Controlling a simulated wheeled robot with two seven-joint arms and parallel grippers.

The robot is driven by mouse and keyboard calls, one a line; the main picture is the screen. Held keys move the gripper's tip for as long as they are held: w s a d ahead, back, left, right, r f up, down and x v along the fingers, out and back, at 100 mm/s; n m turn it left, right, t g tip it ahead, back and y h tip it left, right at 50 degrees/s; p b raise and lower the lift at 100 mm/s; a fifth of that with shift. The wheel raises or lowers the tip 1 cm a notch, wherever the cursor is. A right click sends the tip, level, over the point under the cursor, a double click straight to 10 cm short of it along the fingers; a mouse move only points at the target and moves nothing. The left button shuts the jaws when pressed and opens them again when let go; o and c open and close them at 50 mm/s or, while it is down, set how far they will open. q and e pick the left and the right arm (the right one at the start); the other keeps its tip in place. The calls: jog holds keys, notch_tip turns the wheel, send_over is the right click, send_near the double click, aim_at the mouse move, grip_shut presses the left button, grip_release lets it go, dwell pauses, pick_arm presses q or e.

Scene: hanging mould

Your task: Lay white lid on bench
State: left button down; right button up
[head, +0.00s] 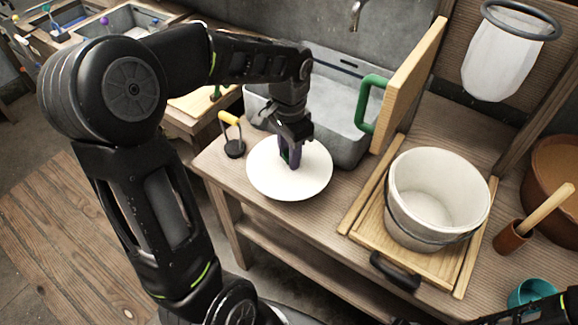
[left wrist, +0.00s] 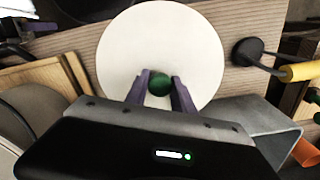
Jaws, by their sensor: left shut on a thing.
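The white lid (head: 262,178) is a round disc at the left part of the wooden bench (head: 325,215), beside the grey basin. It also shows in the left wrist view (left wrist: 160,35), with a dark green knob (left wrist: 160,84) at its middle. My left gripper (head: 291,160) points down over the lid. Its purple fingers (left wrist: 158,88) are shut on the green knob. I cannot tell whether the lid touches the bench or is just above it. Only a dark part of my right gripper (head: 555,310) shows at the bottom right corner; its fingers are not clear.
A white bucket (head: 405,215) stands on a wooden board right of the lid. A grey basin (head: 350,140) lies behind the lid, and a yellow-handled tool (head: 234,148) stands close to its left. A wooden panel with a green handle (head: 372,103) stands upright behind the bucket.

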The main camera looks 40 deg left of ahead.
pick_arm(q)
jog(key=shift+f, duration=0.3)
jog(key=shift+f, duration=0.1)
jog(key=shift+f, duration=2.15)
jog(key=shift+f, duration=0.1)
jog(key=shift+f, duration=0.15)
jog(key=c, duration=1.1)
grip_release()
notch_tip(320, 180, up, 13)
jog(key=shift+f, duration=0.2)
